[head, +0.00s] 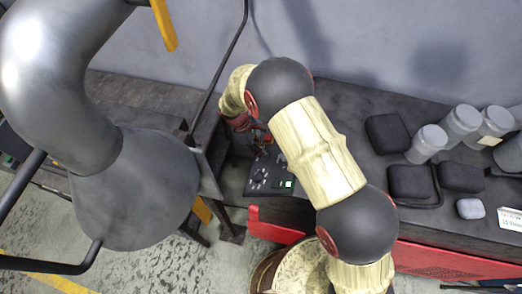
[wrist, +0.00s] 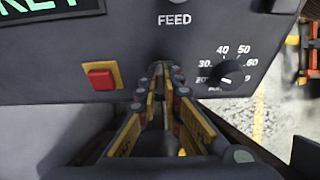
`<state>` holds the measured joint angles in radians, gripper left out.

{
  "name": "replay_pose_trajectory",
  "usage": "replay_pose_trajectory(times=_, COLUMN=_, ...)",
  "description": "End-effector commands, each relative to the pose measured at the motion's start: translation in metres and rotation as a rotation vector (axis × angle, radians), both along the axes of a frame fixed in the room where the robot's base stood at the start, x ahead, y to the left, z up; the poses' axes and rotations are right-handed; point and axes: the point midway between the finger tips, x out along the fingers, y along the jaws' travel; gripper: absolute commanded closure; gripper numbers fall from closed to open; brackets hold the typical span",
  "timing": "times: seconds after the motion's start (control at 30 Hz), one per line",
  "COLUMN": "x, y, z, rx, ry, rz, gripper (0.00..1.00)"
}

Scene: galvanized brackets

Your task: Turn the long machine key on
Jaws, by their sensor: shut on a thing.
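My gripper (wrist: 166,82) reaches up to the face of the dark control panel (wrist: 135,55), its fingers closed together just below the word FEED. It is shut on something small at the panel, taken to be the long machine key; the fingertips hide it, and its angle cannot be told. A screen (wrist: 50,10) at the top left of the wrist view shows green letters, partly cut off. In the head view my gripper (head: 260,142) is at the panel (head: 262,184), largely covered by my arm.
A red square button (wrist: 104,76) on yellow is left of my fingers, and a numbered dial (wrist: 227,73) is close on their right. In the head view, a large grey machine duct (head: 135,200) stands left. Grey canisters (head: 427,142) and black cases (head: 412,181) sit on the right bench.

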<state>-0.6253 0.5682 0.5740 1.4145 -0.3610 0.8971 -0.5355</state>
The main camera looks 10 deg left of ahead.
Motion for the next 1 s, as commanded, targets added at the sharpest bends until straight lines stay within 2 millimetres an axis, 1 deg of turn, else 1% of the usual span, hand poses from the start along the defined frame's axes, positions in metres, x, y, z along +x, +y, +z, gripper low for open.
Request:
replay_pose_trajectory(times=0.17, x=0.0004, y=0.0003, z=0.0, rx=-0.001, ry=-0.009, rz=-0.009, gripper=1.0)
replay_pose_trajectory(times=0.37, x=-0.0003, y=0.0005, z=-0.0015, rx=-0.006, ry=-0.053, rz=-0.062, gripper=1.0)
replay_pose_trajectory(times=0.57, x=-0.0017, y=0.0013, z=-0.0036, rx=-0.018, ry=-0.142, rz=-0.175, gripper=1.0)
replay_pose_trajectory(times=1.0, x=-0.0057, y=0.0037, z=-0.0062, rx=-0.053, ry=-0.396, rz=-0.5, gripper=1.0)
